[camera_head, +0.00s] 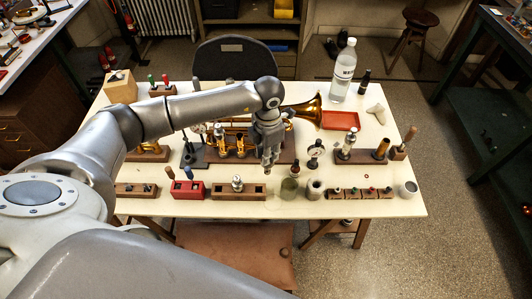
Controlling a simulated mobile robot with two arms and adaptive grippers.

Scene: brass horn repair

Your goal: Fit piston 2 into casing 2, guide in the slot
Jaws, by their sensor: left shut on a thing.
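The brass horn lies across the middle of the table, its bell (308,112) pointing right. Its valve casings are partly hidden behind my left arm, and I cannot tell casing 2 apart. My left gripper (268,161) is above the table just right of the valve section, fingers pointing down. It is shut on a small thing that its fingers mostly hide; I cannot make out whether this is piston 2. A wooden block (254,192) at the front holds one upright metal piece (238,184). No guide or slot can be made out. My right gripper is not in view.
A greenish jar (289,189) and a grey cup (314,190) stand near the front edge. A red block (189,190) is front left. A dial gauge (315,152), red tray (340,121) and white bottle (344,72) are to the right.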

